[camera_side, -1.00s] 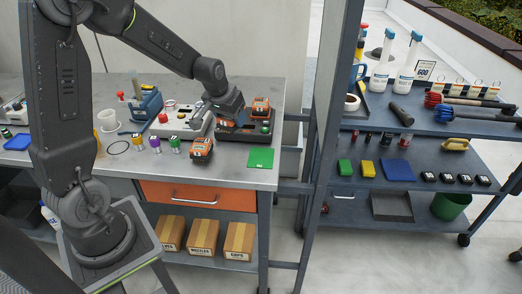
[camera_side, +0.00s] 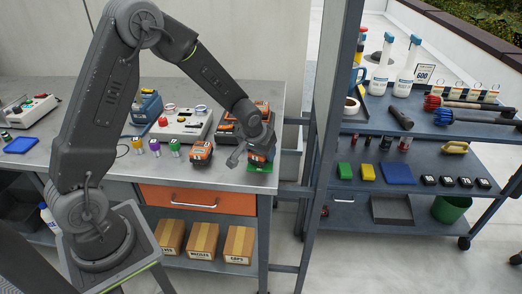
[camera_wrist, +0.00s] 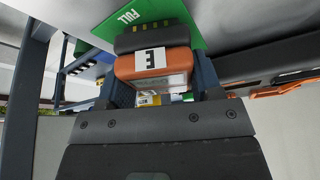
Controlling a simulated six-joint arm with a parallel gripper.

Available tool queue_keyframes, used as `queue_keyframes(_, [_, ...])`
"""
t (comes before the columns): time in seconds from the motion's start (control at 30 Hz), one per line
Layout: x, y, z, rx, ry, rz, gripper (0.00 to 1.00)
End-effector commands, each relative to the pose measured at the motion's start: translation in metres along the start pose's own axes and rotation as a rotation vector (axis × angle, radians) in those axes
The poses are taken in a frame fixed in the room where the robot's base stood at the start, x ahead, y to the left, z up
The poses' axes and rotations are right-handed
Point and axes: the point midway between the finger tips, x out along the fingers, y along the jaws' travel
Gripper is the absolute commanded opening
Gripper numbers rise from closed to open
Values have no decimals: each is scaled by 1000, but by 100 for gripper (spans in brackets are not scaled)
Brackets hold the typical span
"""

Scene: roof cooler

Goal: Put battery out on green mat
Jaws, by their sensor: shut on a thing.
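My gripper (camera_side: 256,151) is over the green mat (camera_side: 258,168) at the front right of the bench. It is shut on an orange and black battery (camera_wrist: 155,62) that has a white label with a black mark. In the side view the arm partly hides the battery (camera_side: 260,156) and the mat. I cannot tell whether the battery touches the mat.
Another orange and black battery (camera_side: 201,152) stands left of the mat. A dark charger (camera_side: 228,128) with an orange battery (camera_side: 262,106) is behind, partly hidden by my arm. The bench edge and a dark post (camera_side: 321,150) are close on the right.

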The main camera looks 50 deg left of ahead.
Motion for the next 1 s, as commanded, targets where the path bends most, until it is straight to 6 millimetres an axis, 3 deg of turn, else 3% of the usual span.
queue_keyframes(0.27, [2,0,0,-1,2,1,19])
queue_keyframes(0.3, [2,0,1,-1,0,0,61])
queue_keyframes(0.53, [2,0,1,-1,0,0,83])
queue_keyframes(0.83, [0,0,0,0,1,0,85])
queue_keyframes(1.0, [-19,0,-2,-2,4,0,85])
